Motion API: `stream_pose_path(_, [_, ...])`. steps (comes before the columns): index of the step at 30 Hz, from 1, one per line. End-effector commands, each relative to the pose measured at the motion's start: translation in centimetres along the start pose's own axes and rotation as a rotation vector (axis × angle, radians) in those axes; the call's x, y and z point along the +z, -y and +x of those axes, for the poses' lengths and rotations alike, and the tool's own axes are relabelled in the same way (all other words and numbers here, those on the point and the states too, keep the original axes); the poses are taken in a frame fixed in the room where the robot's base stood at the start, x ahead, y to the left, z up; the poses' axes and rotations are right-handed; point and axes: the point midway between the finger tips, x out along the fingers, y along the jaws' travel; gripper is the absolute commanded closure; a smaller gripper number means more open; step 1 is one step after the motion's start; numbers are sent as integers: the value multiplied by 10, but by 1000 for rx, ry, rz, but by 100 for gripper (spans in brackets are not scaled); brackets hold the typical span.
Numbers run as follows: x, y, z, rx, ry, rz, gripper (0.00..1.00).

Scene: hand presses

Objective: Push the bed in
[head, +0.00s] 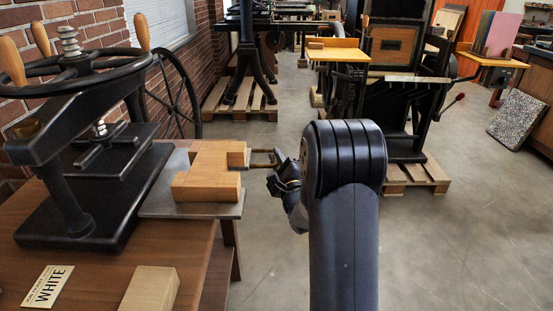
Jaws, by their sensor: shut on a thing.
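The black hand press (95,165) stands on a brown wooden table at left. Its bed (165,208), a flat grey metal plate, sticks out to the right from under the platen (110,150). Light wooden blocks (205,185) lie on the bed. A thin handle (262,152) juts from the bed's right edge. My gripper (277,163) is at the outer end of this handle and shut on it. My arm hides part of the gripper, and the fingertips are small in the view.
A white card reading WHITE (48,287) and a loose wooden block (150,290) lie on the table (110,265) in front. The press's wheel with wooden grips (75,68) rises above it. Grey floor (440,240) is open at right. Other presses on pallets stand behind.

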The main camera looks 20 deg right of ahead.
Motion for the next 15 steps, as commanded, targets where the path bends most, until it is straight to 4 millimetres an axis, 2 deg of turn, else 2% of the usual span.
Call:
stream_pose_path(5, [14,-13,6,1,5,0,100])
stream_pose_path(15, [63,-47,28,0,5,-2,100])
